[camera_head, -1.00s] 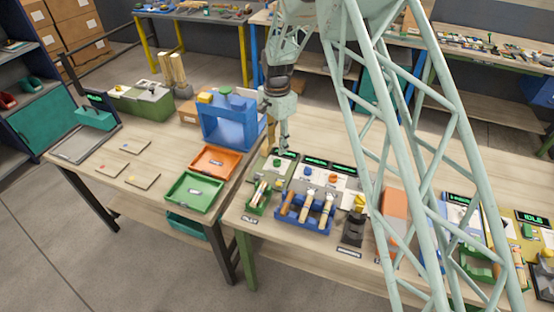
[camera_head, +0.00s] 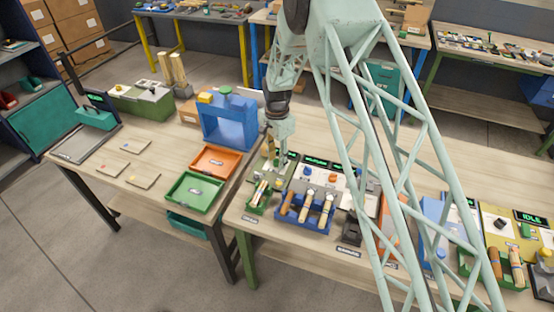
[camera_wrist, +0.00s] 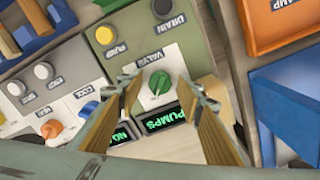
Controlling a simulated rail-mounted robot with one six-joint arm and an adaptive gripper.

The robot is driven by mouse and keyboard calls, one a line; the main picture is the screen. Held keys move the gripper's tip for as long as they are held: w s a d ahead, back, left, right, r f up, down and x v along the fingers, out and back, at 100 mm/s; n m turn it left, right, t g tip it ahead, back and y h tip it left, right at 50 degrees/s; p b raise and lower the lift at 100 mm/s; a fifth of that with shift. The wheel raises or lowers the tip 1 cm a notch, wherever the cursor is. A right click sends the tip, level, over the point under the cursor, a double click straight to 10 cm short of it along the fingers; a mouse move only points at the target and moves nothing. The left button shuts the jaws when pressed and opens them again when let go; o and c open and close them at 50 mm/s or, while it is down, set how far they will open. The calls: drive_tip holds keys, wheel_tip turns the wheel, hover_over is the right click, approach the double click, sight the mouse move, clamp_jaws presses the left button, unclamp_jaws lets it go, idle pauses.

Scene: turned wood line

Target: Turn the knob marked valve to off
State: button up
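The green knob marked valve (camera_wrist: 157,85) sits on a white plate on a grey-green panel (camera_wrist: 130,65) in the wrist view. My gripper (camera_wrist: 161,88) is open, with one tan finger on each side of the knob and visible gaps between. I cannot tell how far above the panel the fingertips are, nor which setting the knob points to. In the head view my gripper (camera_head: 272,155) is over the panel at the left end of the work table, and hides the knob.
A yellow pump button (camera_wrist: 104,36) and a grey drain button (camera_wrist: 163,9) are near the knob. A lit display (camera_wrist: 163,118) reads PUMPS. A white panel (camera_wrist: 45,90) with cool and heat controls is at left. An orange tray (camera_wrist: 278,25) is at upper right.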

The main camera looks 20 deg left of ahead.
drive_tip(key=c, duration=0.9)
drive_tip(key=shift+f+n+b, duration=0.1)
drive_tip(key=shift+n+b, duration=1.05)
drive_tip(key=shift+n, duration=0.25)
drive_tip(key=n+b, duration=0.2)
drive_tip(key=n, duration=0.2)
drive_tip(key=shift+b, duration=0.3)
drive_tip(key=n+b, duration=0.2)
drive_tip(key=n, duration=0.3)
drive_tip(key=shift+n, duration=0.4)
drive_tip(key=n+b, duration=0.1)
drive_tip(key=n, duration=0.4)
drive_tip(key=shift+n, duration=0.3)
